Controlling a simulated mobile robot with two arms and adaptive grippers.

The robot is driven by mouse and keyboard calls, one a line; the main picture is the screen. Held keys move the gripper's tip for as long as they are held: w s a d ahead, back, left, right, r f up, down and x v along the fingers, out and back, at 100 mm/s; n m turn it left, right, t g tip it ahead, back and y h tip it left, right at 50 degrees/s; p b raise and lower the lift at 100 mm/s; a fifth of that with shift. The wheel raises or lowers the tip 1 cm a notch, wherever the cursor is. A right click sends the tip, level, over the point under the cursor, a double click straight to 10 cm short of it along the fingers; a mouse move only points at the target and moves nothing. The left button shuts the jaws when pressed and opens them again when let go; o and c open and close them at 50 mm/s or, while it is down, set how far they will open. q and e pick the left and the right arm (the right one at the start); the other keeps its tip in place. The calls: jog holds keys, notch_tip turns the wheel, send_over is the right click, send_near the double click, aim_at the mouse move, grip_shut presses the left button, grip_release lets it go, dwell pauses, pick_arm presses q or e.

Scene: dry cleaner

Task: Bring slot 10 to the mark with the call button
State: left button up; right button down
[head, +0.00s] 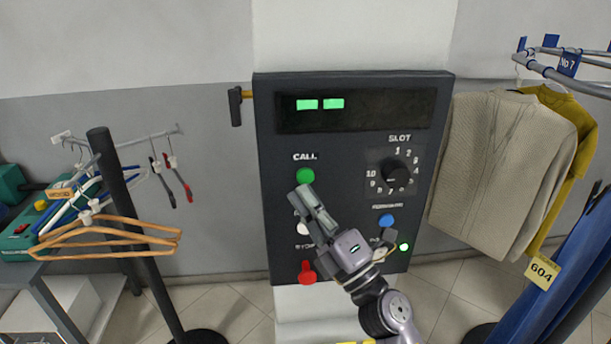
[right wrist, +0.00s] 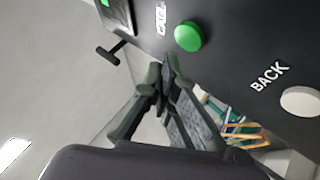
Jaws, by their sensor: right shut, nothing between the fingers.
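The dark control panel (head: 350,128) stands ahead with a lit display (head: 320,104) showing two green dashes. The green CALL button (head: 305,175) is at its left; it also shows in the right wrist view (right wrist: 188,36). The black SLOT dial (head: 396,174) has numbers around it, with 10 at its left; I cannot tell where it points. My right gripper (head: 304,192) is shut and empty, its tips just below the CALL button in the head view. In the right wrist view the tips (right wrist: 168,72) appear close to the button, apart from it. My left gripper is out of view.
Below CALL are a white BACK button (right wrist: 300,101), partly hidden in the head view, and a red stop button (head: 307,273). A blue button (head: 386,221) is at right. Hangers (head: 105,235) hang left.

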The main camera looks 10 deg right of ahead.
jog(key=s, duration=0.3)
jog(key=shift+s, duration=0.4)
